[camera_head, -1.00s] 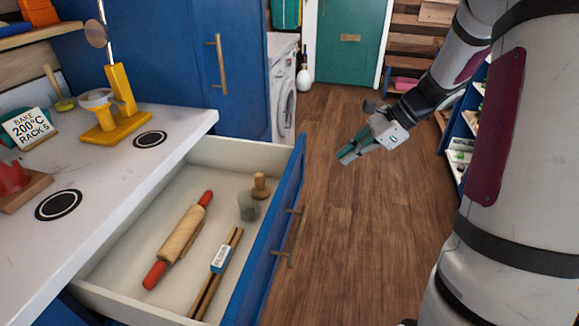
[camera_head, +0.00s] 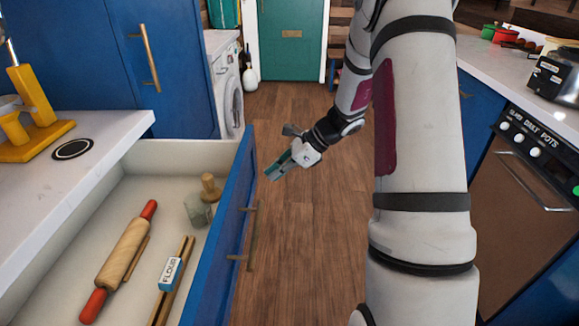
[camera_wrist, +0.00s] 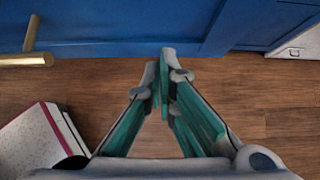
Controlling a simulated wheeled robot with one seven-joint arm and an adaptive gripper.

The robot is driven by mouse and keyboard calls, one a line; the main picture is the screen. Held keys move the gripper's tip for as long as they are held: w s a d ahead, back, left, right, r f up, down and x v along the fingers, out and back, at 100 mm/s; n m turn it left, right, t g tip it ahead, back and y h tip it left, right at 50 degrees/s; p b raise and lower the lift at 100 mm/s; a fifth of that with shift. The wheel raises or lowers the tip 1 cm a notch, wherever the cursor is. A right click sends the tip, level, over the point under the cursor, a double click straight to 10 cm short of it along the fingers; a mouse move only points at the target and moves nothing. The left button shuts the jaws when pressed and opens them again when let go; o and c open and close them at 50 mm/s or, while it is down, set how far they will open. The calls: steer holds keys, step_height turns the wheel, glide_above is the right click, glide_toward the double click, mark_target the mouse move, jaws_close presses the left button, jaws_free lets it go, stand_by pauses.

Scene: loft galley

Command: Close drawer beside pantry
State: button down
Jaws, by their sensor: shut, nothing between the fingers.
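The blue-fronted drawer (camera_head: 212,250) is pulled open below the white counter at the left of the head view, beside the tall blue pantry cabinet (camera_head: 100,60). Its front carries a brass bar handle (camera_head: 252,238). Inside lie a rolling pin (camera_head: 120,262), a glass (camera_head: 198,210), a wooden stamp-like piece (camera_head: 210,187) and wooden sticks with a flour label (camera_head: 170,273). My gripper (camera_head: 272,172) is shut and empty, just right of the drawer front's far end, apart from the handle. In the wrist view the gripper (camera_wrist: 164,58) points at a blue front, with the brass handle (camera_wrist: 38,58) to its left.
A yellow stand (camera_head: 38,110) is on the counter. A washing machine (camera_head: 230,100) stands past the pantry, and a green door (camera_head: 290,45) is at the back. An oven (camera_head: 535,190) and another counter are at the right. The wooden floor between is clear.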

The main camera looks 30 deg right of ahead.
mark_target(252, 180)
steer(key=shift+w+a+r, duration=0.1)
steer(key=shift+w+a, duration=0.35)
steer(key=shift+a, duration=0.2)
steer(key=shift+w+a+r, duration=0.1)
steer(key=shift+w+a, duration=0.3)
steer(key=shift+a, duration=0.2)
steer(key=shift+a, duration=0.1)
steer(key=shift+w+a, duration=0.2)
steer(key=w+a, duration=0.6)
steer(key=a, duration=0.2)
steer(key=w+a+p, duration=0.1)
steer(key=w+a, duration=0.5)
steer(key=a, duration=0.2)
steer(key=w+a+p, duration=0.1)
steer(key=w+a, duration=0.5)
steer(key=a, duration=0.2)
steer(key=shift+a, duration=0.35)
steer(key=shift+w+a, duration=0.2)
steer(key=shift+a, duration=0.15)
steer(key=shift+a, duration=0.1)
